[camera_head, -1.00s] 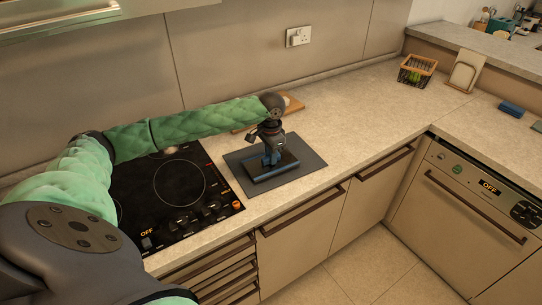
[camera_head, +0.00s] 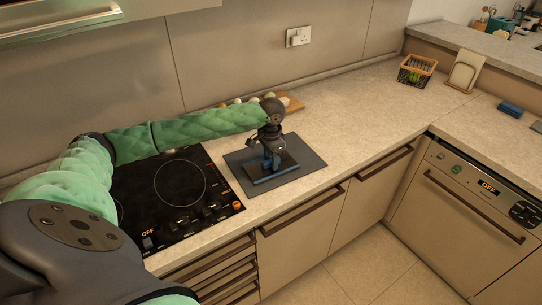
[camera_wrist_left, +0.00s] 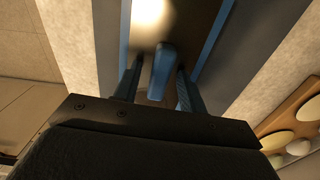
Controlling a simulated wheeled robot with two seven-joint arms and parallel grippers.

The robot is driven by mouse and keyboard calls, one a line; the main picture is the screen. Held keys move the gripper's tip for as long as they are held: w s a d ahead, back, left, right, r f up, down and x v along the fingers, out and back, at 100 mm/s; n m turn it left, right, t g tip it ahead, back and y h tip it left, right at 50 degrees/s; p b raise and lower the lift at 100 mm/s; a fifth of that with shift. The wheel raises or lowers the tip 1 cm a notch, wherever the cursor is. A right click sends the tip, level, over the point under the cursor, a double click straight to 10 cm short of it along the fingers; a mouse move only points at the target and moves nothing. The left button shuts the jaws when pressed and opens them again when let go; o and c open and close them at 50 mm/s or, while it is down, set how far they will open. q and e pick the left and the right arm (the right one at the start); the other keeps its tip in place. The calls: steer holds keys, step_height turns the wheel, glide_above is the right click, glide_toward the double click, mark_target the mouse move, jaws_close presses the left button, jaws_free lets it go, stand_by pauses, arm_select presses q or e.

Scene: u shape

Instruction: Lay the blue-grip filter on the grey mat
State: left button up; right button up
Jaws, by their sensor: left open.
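The blue-grip filter (camera_head: 286,168) is a flat dark slab with blue edges. In the head view it lies on the grey mat (camera_head: 310,160), within the mat's borders. My left gripper (camera_head: 271,160) points down over the filter's middle. In the left wrist view the filter's blue grip (camera_wrist_left: 161,68) stands between the two fingers of my left gripper (camera_wrist_left: 158,88), which are open with a gap on each side of it. The filter's far end is cut off in that view. My right gripper is not in view.
A black hob (camera_head: 150,205) adjoins the mat on the left. A wooden board (camera_head: 291,103) with several egg-like rounds lies behind the gripper. A wire basket (camera_head: 416,72) stands at the back right. The counter right of the mat is clear.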

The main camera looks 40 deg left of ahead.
arm_select(q)
steer(key=shift+r, duration=0.1)
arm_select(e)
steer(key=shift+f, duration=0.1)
arm_select(q)
steer(key=shift+r+b, duration=0.3)
step_height(320, 180, up, 11)
steer(key=b, duration=0.3)
steer(key=shift+r, duration=0.2)
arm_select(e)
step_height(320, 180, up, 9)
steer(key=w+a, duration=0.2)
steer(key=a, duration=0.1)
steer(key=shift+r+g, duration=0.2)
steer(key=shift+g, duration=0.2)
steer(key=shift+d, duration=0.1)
